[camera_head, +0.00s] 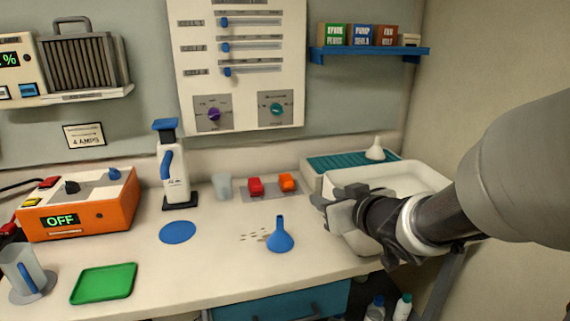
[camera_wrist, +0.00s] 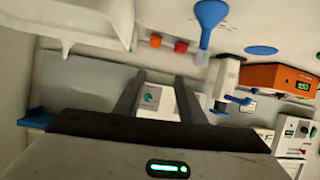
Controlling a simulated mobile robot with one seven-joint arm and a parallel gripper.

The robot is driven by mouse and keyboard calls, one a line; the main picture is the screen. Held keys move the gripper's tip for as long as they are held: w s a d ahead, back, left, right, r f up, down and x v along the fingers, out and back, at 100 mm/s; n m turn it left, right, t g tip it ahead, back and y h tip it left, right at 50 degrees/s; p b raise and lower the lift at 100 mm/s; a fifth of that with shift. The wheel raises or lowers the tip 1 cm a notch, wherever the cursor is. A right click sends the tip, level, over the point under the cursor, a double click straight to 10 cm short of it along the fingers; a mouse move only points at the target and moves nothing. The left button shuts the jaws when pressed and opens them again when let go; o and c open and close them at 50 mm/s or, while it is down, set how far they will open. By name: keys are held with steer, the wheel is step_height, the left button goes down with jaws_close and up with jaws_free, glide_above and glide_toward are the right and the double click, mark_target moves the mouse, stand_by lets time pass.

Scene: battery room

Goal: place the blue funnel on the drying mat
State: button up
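The blue funnel (camera_head: 280,239) stands spout up on the counter, left of the sink. It also shows at the top of the wrist view (camera_wrist: 206,20). A teal ribbed mat (camera_head: 340,160), which looks like the drying mat, lies on a white ledge behind the sink, with a white funnel (camera_head: 375,150) at its right end. My gripper (camera_head: 322,207) is above the counter's right part by the sink's left edge, right of the blue funnel and apart from it. In the wrist view its fingers (camera_wrist: 157,82) are spread with nothing between them.
The white sink basin (camera_head: 430,178) is partly hidden by my arm. A red and an orange block (camera_head: 287,182) and a clear cup (camera_head: 222,186) stand at the back of the counter. A blue disc (camera_head: 177,232) and green tray (camera_head: 104,284) lie left. A blue shelf (camera_head: 370,51) hangs above.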

mark_target(279, 220)
steer(key=s+a+f+n+g+y, duration=0.2)
steer(key=s+a+f+y, duration=0.1)
steer(key=s+a+f, duration=0.15)
steer(key=shift+t, duration=0.3)
steer(key=x, duration=1.2)
steer(key=shift+s+a+f, duration=0.1)
steer(key=shift+s+f, duration=0.05)
steer(key=shift+f, duration=0.2)
steer(key=x, duration=0.1)
steer(key=b+x, duration=0.1)
steer(key=x, duration=0.2)
steer(key=shift+w+f, duration=0.3)
steer(key=shift+f, duration=0.15)
steer(key=shift+w+a+f+b, duration=0.1)
steer(key=shift+w+b, duration=0.2)
steer(key=shift+w, duration=0.2)
jaws_close()
